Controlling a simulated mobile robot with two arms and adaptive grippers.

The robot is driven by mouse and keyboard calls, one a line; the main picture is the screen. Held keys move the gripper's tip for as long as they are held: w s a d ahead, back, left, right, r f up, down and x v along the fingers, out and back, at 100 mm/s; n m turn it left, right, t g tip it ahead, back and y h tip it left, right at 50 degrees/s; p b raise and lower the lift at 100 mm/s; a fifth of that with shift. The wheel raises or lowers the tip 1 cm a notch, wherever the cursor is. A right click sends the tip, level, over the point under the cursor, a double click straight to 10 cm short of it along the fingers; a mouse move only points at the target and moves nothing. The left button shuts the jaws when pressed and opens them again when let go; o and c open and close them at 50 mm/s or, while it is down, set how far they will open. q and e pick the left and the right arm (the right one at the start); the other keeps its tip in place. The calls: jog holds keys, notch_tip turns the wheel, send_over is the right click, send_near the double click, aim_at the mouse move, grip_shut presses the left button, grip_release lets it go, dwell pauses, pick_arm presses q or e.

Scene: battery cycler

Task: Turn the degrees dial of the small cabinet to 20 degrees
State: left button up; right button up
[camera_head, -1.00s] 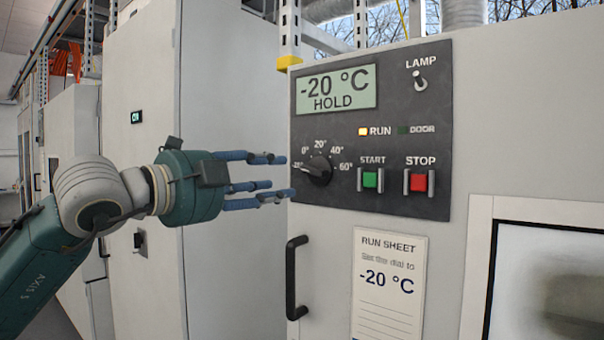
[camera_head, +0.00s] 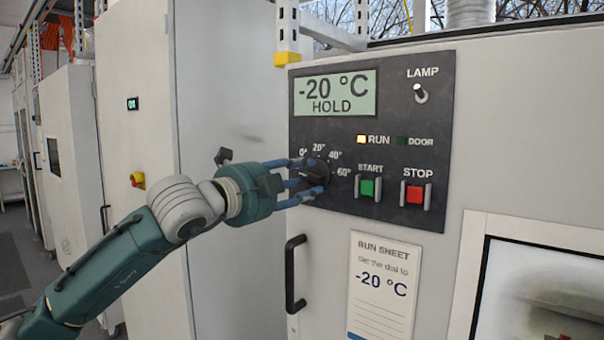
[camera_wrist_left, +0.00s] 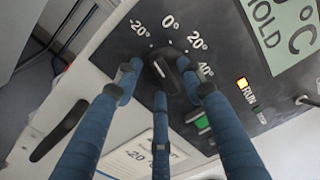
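The degrees dial (camera_head: 318,172) is a round black knob on the dark control panel, partly hidden by my left gripper's fingers in the head view. In the left wrist view the dial (camera_wrist_left: 170,70) shows between the fingertips, with marks from -20° to 40° around it. A small light mark on it appears toward the -20° side. My left gripper (camera_head: 308,178) has its blue fingers spread around the dial; whether they touch it I cannot tell. The display (camera_head: 336,94) reads -20 °C HOLD. My right gripper is not in view.
Green START (camera_head: 369,188) and red STOP (camera_head: 415,194) buttons sit right of the dial, with a LAMP switch (camera_head: 420,93) above. A black door handle (camera_head: 294,274) and a run sheet (camera_head: 381,285) reading -20 °C are below. The RUN light is lit.

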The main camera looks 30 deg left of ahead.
pick_arm(q)
grip_shut()
jog(key=m+b, duration=0.3)
jog(key=shift+m, duration=0.4)
jog(key=m, duration=0.2)
jog(key=m+b, duration=0.1)
jog(key=m, duration=0.2)
jog(key=shift+a+r+m, duration=0.1)
jog(key=shift+r+m, duration=0.1)
jog(key=shift+m, duration=0.1)
jog(key=m+b, duration=0.1)
jog(key=m, duration=0.5)
jog(key=shift+r, duration=0.2)
jog(key=shift+m, duration=0.3)
